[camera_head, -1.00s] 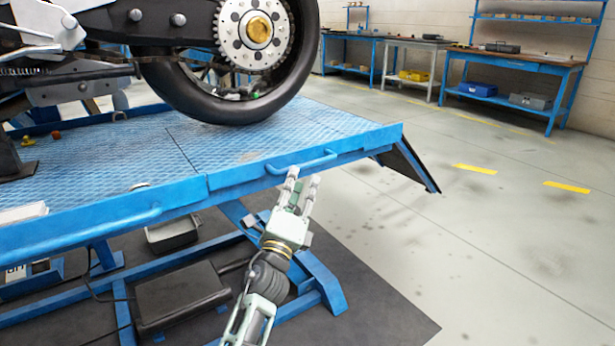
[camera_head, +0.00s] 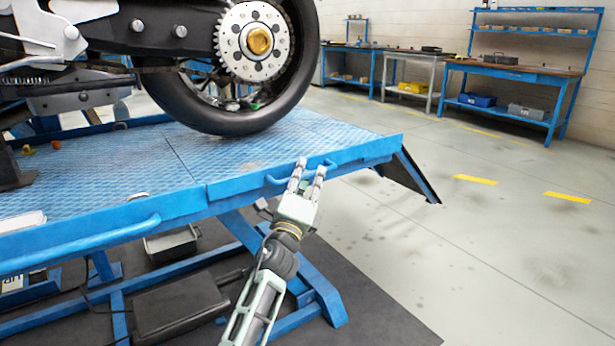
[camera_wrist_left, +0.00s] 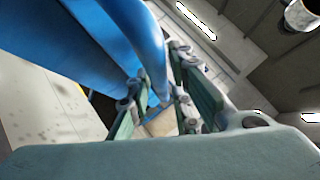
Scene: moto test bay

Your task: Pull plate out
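The plate is the blue textured end section (camera_head: 350,132) of the motorcycle lift, with a blue bar handle (camera_head: 276,181) on its near edge. My left gripper (camera_head: 310,166) is at this handle, its two fingers apart and their tips reaching up to the plate's edge. In the left wrist view a blue bar (camera_wrist_left: 150,45) runs down toward the space between the fingers (camera_wrist_left: 162,100). Whether the fingers touch it is unclear. The plate lies flush with the deck (camera_head: 90,190) along a seam. My right gripper is not in view.
A sloped ramp flap (camera_head: 415,178) hangs at the plate's right end. A dark box (camera_head: 180,305) lies under the lift. The floor to the right is clear.

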